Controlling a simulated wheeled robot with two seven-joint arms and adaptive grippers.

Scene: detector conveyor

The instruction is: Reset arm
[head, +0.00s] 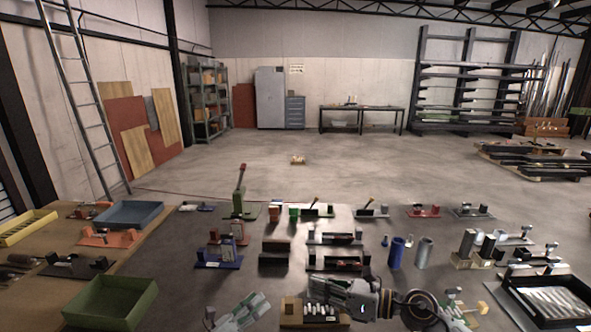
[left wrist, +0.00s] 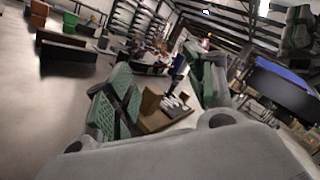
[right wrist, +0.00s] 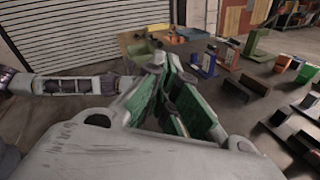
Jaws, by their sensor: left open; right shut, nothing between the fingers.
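My left gripper (head: 240,312) is at the bottom of the head view. Its two green-padded fingers stand apart in the left wrist view (left wrist: 160,95), with nothing held. A wooden block with silver parts (head: 290,314) lies just right of it in the head view and shows beyond the fingers in the left wrist view (left wrist: 152,118). My right gripper (head: 458,308) is low and right of centre in the head view, partly hidden. In the right wrist view its green-padded fingers (right wrist: 170,85) are closed together and empty.
A green tray (head: 112,303) and a blue tray (head: 130,214) are on the left. Blue and grey cylinders (head: 396,252) stand right of centre, near several fixtures. A black tray with metal parts (head: 520,305) is at lower right. The floor behind is mostly clear.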

